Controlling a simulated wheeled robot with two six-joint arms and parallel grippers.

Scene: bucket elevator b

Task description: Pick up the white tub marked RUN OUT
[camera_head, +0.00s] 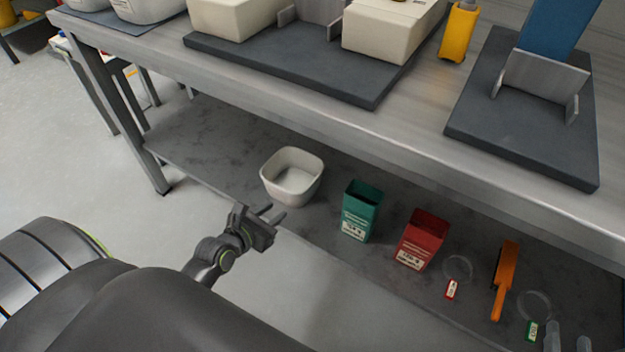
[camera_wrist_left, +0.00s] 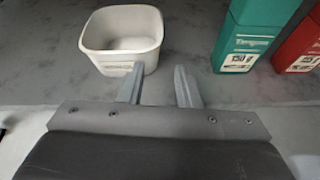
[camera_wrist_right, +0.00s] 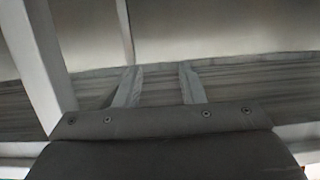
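The white tub (camera_head: 292,177) stands upright and open on the lower shelf of the workbench, left of the green box. It looks empty. In the left wrist view the tub (camera_wrist_left: 122,38) is ahead and to the left of my fingers, with a small label on its near side too small to read. My left gripper (camera_head: 276,213) is open and empty, just in front of the tub and apart from it. In the left wrist view my left gripper (camera_wrist_left: 158,85) has a clear gap between its fingers. My right gripper (camera_wrist_right: 157,84) is open and empty, facing a grey edge.
A green box (camera_head: 360,212) and a red box (camera_head: 421,240) stand right of the tub. An orange tool (camera_head: 505,280) lies farther right. The lower shelf (camera_head: 205,140) is bare left of the tub.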

